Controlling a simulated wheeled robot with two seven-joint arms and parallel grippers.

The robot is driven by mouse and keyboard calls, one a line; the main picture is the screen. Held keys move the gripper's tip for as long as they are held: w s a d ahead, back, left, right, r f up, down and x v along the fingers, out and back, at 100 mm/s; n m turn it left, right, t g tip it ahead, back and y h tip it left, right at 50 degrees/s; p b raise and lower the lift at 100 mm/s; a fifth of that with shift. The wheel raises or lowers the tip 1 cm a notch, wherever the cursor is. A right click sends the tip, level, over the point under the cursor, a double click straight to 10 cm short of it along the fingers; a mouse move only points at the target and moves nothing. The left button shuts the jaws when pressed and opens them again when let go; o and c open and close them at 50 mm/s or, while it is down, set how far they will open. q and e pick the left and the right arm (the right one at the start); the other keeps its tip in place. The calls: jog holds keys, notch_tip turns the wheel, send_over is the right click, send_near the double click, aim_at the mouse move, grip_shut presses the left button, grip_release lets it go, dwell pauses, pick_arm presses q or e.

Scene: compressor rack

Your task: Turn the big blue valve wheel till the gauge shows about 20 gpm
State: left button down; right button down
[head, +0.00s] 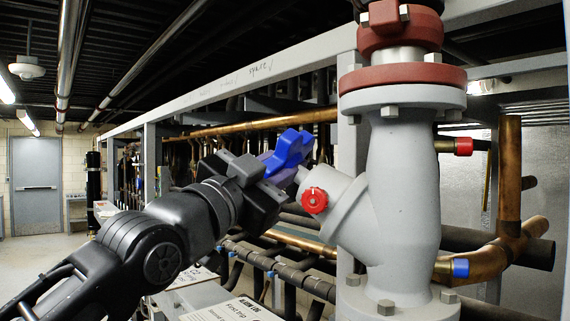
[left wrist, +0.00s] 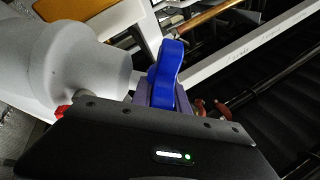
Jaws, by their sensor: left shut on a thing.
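The big blue valve wheel (head: 289,150) sits on the angled side neck of a grey valve body (head: 401,190) in the head view. My left gripper (head: 277,178) comes in from the left and is shut on the wheel. In the left wrist view the blue wheel (left wrist: 168,70) stands up between the fingers, with the grey valve body (left wrist: 75,65) to its left. The gripper hides part of the wheel. My right gripper is in neither view. I see no readable gauge in these frames.
A small red knob (head: 315,200) sits on the valve neck close to my left gripper. Copper pipes (head: 510,170) and a blue-capped stub (head: 460,268) are at the right. A grey frame beam (head: 235,85) runs behind. Open floor lies at the far left.

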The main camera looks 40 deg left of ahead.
pick_arm(q)
jog(key=shift+r+n+g+y+p, duration=0.1)
jog(key=shift+n+g+y+p, duration=0.3)
jog(key=shift+n+g+y, duration=0.55)
jog(key=shift+y, duration=0.25)
jog(key=c, duration=1.6)
grip_release()
jog(key=shift+o, duration=0.2)
